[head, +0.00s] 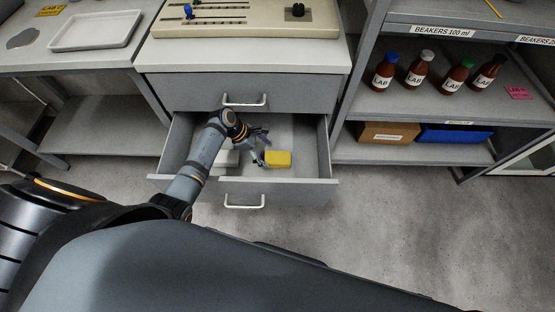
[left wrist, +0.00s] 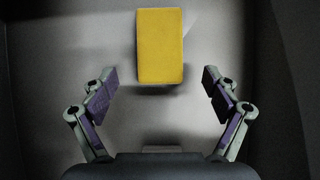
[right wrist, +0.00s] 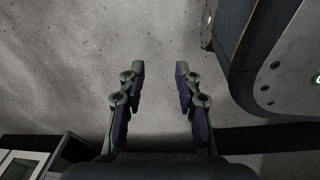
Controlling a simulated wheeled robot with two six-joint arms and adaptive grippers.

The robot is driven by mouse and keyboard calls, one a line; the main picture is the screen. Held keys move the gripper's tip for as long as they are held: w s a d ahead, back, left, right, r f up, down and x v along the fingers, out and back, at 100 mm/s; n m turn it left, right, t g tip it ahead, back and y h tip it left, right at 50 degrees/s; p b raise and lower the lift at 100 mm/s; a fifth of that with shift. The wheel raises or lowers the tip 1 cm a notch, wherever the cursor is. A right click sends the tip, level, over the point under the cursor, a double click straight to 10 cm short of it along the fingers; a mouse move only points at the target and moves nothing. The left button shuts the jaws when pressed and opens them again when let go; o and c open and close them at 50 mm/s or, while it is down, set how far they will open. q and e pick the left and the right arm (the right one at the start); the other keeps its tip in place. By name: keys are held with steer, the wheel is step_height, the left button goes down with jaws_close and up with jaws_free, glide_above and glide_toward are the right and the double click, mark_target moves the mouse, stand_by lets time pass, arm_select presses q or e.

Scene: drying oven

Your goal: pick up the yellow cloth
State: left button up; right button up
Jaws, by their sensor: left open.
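The yellow cloth (head: 278,159) is a folded block lying in the open drawer (head: 310,165). In the left wrist view the yellow cloth (left wrist: 160,46) is centred ahead of the open fingers, with bare space between it and each finger. My left gripper (head: 262,147) reaches into the drawer beside the cloth's left side. The left gripper (left wrist: 160,88) is open and empty. My right gripper (right wrist: 160,75) is open and empty above the grey floor; it does not show in the head view.
A white item (head: 227,158) lies in the drawer's left part, partly hidden by my arm. The drawer's walls surround the cloth. A shelf (head: 425,105) with several brown bottles stands at right. A table with a white tray (head: 95,31) stands at left.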

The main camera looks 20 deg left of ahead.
mark_target(277, 157)
arm_select(q)
steer(key=shift+w+d, duration=0.2)
steer(key=shift+d, duration=0.4)
steer(key=b+x, duration=0.2)
steer(key=x, duration=0.2)
steer(key=shift+d+f, duration=0.2)
steer(key=shift+d, duration=0.1)
steer(key=shift+w+d+f, duration=0.15)
steer(key=shift+d+f, duration=0.05)
steer(key=shift+f, duration=0.15)
steer(key=shift+r, duration=0.1)
arm_select(e)
steer(key=w, duration=0.3)
steer(key=shift+w+a+r, duration=0.15)
steer(key=shift+w+r, duration=0.15)
arm_select(q)
steer(key=c, duration=1.2)
